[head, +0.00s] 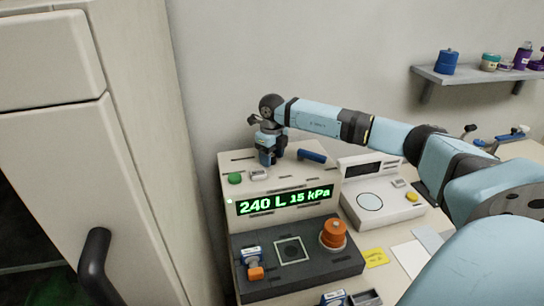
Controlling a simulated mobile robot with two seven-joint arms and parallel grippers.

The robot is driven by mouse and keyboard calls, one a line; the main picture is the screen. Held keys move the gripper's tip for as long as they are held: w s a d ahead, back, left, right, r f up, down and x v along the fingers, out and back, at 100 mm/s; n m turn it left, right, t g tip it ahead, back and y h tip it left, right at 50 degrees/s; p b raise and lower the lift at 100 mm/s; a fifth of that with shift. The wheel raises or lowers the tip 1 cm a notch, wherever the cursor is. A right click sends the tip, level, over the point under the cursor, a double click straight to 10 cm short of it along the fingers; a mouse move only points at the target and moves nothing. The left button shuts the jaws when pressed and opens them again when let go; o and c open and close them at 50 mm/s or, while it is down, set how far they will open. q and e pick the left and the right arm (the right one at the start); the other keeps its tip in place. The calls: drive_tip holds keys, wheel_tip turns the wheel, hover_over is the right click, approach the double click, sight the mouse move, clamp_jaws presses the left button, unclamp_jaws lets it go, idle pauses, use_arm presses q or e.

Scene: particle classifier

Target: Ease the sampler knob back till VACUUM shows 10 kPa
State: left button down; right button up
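The particle classifier (285,180) is a cream box with a dark front deck. Its green display (285,201) reads 240 L and 15 kPa. My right gripper (268,158) points down at the top left of the box, at a small dark and blue part. I cannot tell whether its fingers are closed on that part, or whether it is the sampler knob; fingers and wrist hide it. An orange knob (333,233) stands on the right of the dark deck, apart from the gripper. No label reading VACUUM is legible. My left gripper is not in view.
A green button (235,179) and a blue bar (312,156) are on the box top. A white instrument (382,197) stands to the right, under my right arm. A cabinet (90,150) fills the left. A shelf (472,77) with containers is at upper right.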

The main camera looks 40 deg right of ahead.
wheel_tip(320, 180, up, 14)
drive_tip(key=b, duration=0.1)
idle(0.6)
drive_tip(key=shift+f, duration=0.15)
idle(0.4)
